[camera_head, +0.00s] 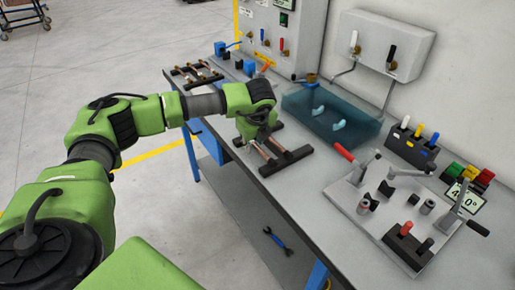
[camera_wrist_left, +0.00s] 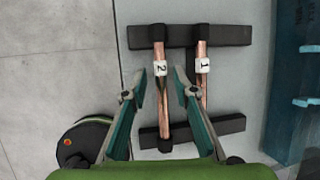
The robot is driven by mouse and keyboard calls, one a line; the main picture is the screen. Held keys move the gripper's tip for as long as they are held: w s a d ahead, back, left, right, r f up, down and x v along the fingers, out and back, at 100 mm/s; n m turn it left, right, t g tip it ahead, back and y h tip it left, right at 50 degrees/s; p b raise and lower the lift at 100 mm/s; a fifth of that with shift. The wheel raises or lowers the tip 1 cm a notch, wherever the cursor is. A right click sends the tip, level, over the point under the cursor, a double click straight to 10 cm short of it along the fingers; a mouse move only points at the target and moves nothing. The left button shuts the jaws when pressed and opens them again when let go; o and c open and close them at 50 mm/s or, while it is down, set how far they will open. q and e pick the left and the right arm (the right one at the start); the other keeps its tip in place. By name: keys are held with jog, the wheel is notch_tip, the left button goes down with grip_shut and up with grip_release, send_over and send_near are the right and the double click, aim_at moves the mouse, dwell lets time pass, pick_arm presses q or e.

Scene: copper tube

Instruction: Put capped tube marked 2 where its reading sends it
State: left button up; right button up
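The copper tube marked 2 (camera_wrist_left: 160,100) lies across a black two-bar rack, seen in the left wrist view, with a dark cap at each end. The tube marked 1 (camera_wrist_left: 202,77) lies beside it on the right. My left gripper (camera_wrist_left: 160,73) is open, its two fingers on either side of tube 2 and not closed on it; the right finger is between the two tubes. In the head view my left gripper (camera_head: 257,135) hangs over the rack (camera_head: 293,160) and hides part of the tubes. My right gripper is not in view.
A blue transparent tank (camera_head: 350,125) stands behind the rack. Another rack with tubes (camera_head: 195,73) lies at the far left. The bench's front edge is close to the rack.

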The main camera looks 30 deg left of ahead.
pick_arm(q)
grip_shut()
